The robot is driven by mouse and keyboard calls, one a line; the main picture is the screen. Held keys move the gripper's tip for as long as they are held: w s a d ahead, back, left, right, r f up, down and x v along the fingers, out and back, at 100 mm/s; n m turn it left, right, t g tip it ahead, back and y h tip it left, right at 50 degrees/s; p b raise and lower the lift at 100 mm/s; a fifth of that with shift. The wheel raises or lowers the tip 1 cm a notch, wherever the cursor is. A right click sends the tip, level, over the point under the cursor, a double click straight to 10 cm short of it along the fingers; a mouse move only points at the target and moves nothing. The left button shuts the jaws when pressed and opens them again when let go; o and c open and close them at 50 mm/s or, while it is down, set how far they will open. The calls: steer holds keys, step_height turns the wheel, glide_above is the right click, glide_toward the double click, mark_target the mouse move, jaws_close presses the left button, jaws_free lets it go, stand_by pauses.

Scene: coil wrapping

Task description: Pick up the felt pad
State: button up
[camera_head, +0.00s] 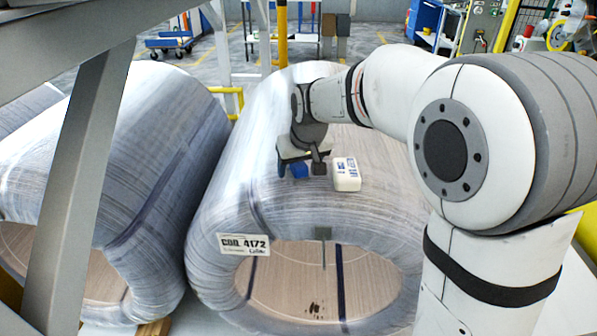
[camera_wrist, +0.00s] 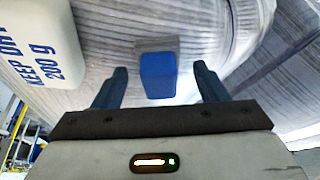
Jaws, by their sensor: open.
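A small blue block with a grey strip along one side, which looks like the felt pad (camera_wrist: 158,76), sits on the wrapped coil. In the wrist view it lies between my gripper's two fingers, with a gap on each side. My gripper (camera_wrist: 160,70) is open and holds nothing. In the head view my gripper (camera_head: 301,169) hangs over the top front of the middle coil (camera_head: 225,190), and the blue of the pad (camera_head: 299,171) shows between the fingers. I cannot tell how far the fingertips are above the coil surface.
A white block marked KEEP DRY 200 g (camera_head: 347,174) lies on the coil just right of my gripper; it shows at upper left in the wrist view (camera_wrist: 40,45). A label, COD. 4172 (camera_head: 243,244), is on the coil's front. Another wrapped coil (camera_head: 150,130) stands left.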

steer(key=shift+w+f, duration=0.1)
steer(key=shift+f, duration=0.2)
steer(key=shift+c, duration=0.3)
steer(key=c, duration=1.1)
step_height(320, 180, up, 10)
steer(key=shift+r+p, duration=0.1)
steer(key=shift+p, duration=0.55)
steer(key=o, duration=0.6)
steer(key=shift+c, duration=0.2)
steer(key=c, duration=0.4)
